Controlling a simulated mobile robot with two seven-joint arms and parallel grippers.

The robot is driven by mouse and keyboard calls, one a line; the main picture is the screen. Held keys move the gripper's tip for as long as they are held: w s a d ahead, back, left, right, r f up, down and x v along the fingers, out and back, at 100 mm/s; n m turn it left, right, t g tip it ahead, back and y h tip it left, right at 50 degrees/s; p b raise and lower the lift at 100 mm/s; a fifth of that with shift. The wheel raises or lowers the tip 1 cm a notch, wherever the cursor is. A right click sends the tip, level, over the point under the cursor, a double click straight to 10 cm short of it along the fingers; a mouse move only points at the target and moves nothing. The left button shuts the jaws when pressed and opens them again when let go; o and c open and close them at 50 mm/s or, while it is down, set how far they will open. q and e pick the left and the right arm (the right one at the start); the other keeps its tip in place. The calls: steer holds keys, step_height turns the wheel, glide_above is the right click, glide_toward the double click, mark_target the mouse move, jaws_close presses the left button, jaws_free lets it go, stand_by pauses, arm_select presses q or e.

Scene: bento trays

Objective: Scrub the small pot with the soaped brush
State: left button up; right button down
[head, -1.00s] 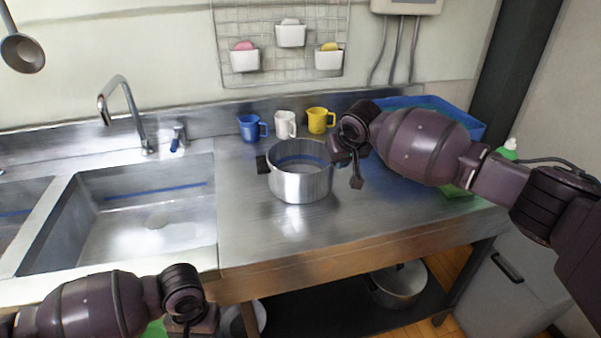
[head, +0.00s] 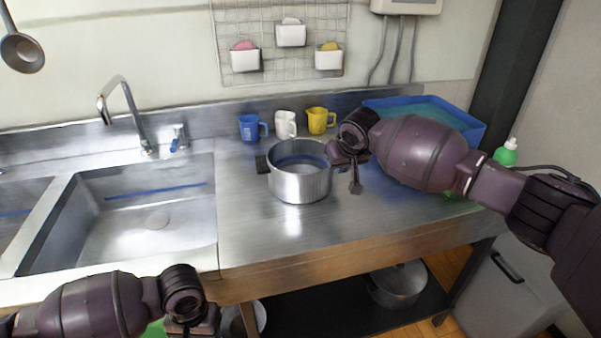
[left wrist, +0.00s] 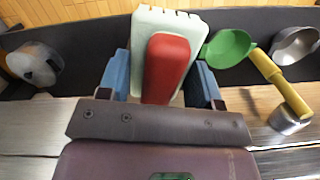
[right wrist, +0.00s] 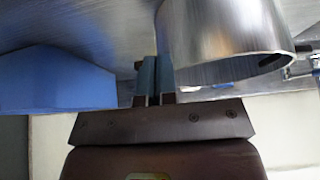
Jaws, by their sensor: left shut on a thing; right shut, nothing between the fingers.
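The small pot (head: 300,183) is a steel pot standing upright on the counter right of the sink, with a dark handle on its left. My right gripper (head: 356,188) points down at the pot's right side and is shut and empty. In the right wrist view its fingertips (right wrist: 151,72) are close beside the pot wall (right wrist: 222,40); I cannot tell if they touch. My left gripper (left wrist: 160,85) is shut on the brush (left wrist: 168,62), a pale green block with a red top, in front of the counter. The brush is hidden in the head view. Soap on it cannot be made out.
Blue, white and yellow mugs (head: 320,120) stand behind the pot. A blue tray (head: 470,125) and green bottle (head: 506,153) are at the right. The sink (head: 130,215) is left. A steel pot (head: 398,286) sits on the lower shelf. The counter front before the pot is clear.

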arm_select(q)
steer(key=shift+s+f, duration=0.1)
steer(key=shift+f, duration=0.25)
arm_select(e)
steer(key=shift+f, duration=1.85)
stand_by(0.5)
arm_select(q)
steer(key=shift+t, duration=0.3)
steer(key=shift+w+r+p, duration=0.2)
steer(key=shift+r+p, duration=0.4)
steer(key=shift+r, duration=0.45)
steer(key=shift+w+r+p, duration=0.25)
steer(key=shift+r+p, duration=0.3)
steer(key=shift+r, duration=0.55)
steer(key=shift+w+r+p, duration=0.2)
steer(key=shift+r+p, duration=0.4)
steer(key=shift+r, duration=0.45)
arm_select(e)
step_height(320, 180, up, 6)
arm_select(q)
steer(key=shift+f, duration=0.1)
arm_select(e)
steer(key=shift+r, duration=0.1)
